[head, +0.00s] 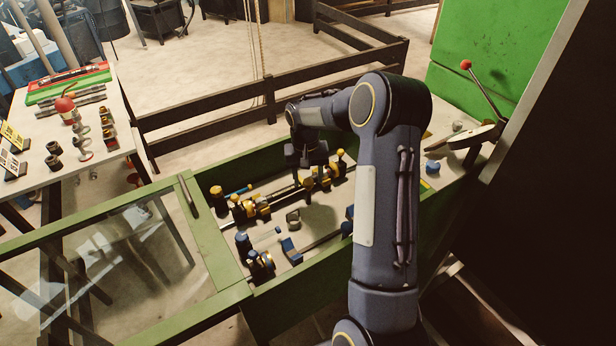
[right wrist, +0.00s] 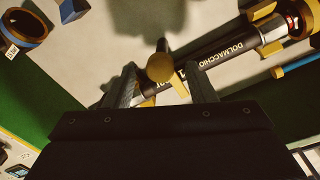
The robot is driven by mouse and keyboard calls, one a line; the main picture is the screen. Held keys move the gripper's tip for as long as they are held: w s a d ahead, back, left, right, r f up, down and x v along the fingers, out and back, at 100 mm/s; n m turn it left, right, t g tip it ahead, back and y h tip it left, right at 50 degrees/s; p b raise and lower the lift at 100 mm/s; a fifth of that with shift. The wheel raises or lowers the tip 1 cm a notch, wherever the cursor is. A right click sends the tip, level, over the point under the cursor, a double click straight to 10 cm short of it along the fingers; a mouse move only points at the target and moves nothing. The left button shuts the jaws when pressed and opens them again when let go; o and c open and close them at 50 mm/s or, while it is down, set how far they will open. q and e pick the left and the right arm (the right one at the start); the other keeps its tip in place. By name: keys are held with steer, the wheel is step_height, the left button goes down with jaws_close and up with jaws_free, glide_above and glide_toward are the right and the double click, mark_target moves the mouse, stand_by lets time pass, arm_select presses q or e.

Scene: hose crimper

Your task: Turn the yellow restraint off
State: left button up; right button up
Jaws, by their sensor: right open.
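My right gripper (head: 306,164) is over the green-framed crimper bench, at the yellow fittings. In the right wrist view my right gripper (right wrist: 163,78) has its fingers apart. A round yellow knob (right wrist: 160,62) of the restraint shows between the fingertips; I cannot tell whether they touch it. Behind the knob a dark hose (right wrist: 222,46) with pale lettering runs diagonally, with a yellow clamp (right wrist: 268,33) around its far end. In the head view yellow fittings (head: 258,207) hold the hose left of my gripper, and a yellow knob (head: 340,153) stands just right of it. My left gripper is out of view.
Blue fittings (head: 289,246) stand nearer on the crimper bed. The bench's green frame (head: 205,245) edges the bed. A red-tipped lever (head: 466,65) stands at the right by a green panel. A side table (head: 40,157) with parts is at the left.

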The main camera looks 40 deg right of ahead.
steer(key=shift+f, duration=0.55)
steer(key=shift+c, duration=0.2)
jaws_close()
